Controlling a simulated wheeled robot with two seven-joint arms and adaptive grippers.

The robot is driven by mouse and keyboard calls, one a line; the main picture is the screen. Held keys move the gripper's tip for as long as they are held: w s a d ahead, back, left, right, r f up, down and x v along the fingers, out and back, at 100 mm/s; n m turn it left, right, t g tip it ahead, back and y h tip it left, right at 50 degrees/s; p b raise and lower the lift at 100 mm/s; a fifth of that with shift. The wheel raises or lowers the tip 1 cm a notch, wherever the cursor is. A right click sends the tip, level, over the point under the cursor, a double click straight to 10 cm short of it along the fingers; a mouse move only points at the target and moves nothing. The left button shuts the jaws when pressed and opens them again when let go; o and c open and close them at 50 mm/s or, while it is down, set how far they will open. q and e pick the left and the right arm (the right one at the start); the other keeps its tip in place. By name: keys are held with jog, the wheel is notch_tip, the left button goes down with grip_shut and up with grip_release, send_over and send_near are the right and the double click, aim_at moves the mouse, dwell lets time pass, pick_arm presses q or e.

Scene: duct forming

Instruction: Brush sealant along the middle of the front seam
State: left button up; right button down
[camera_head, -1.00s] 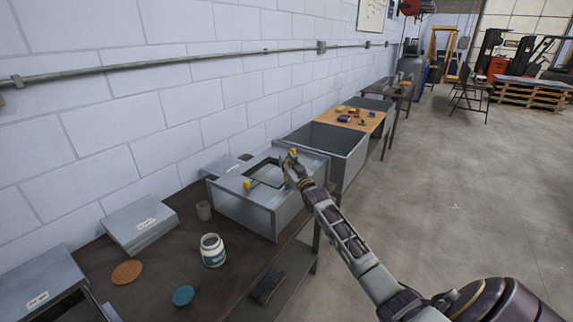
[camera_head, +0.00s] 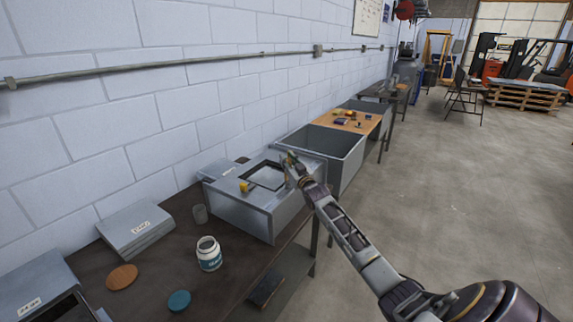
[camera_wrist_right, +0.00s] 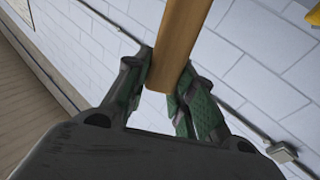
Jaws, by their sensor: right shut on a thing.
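A grey sheet-metal duct box (camera_head: 237,213) with a square opening in its top stands on the dark workbench. My right gripper (camera_head: 291,168) is over its far right top corner. The front seam is too small to make out. An open white jar with a blue-green label (camera_head: 209,254) stands nearer on the bench. My left gripper is out of view.
A small yellow piece (camera_head: 246,187) sits on the duct's top. A large open grey bin (camera_head: 338,155) stands just beyond the duct.

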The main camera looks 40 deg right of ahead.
jog(key=shift+w+d, duration=0.15)
jog(key=shift+d, duration=0.25)
jog(key=shift+w+d+f+b, duration=0.1)
jog(key=shift+w+d+b, duration=0.15)
jog(key=shift+d+b, duration=0.3)
jog(key=shift+w+d+f+b, duration=0.1)
jog(key=shift+w+d+b, duration=0.2)
jog(key=shift+d, duration=0.4)
jog(key=shift+d, duration=0.15)
jog(key=shift+w+d+r+b, duration=0.1)
jog(key=shift+w+d+b, duration=0.3)
jog(key=shift+d, duration=0.3)
jog(key=shift+w+d+r+b, duration=0.1)
jog(key=shift+w+d+b, duration=0.05)
jog(key=shift+d+b, duration=0.4)
jog(key=shift+d, duration=0.1)
jog(key=shift+w+d, duration=0.15)
jog(key=shift+w+d+f+b, duration=0.1)
jog(key=shift+w+d+b, duration=0.15)
jog(key=shift+d+b, duration=0.3)
jog(key=shift+w+d+f+b, duration=0.1)
jog(key=shift+w+d+b, duration=0.2)
jog(key=shift+d, duration=0.45)
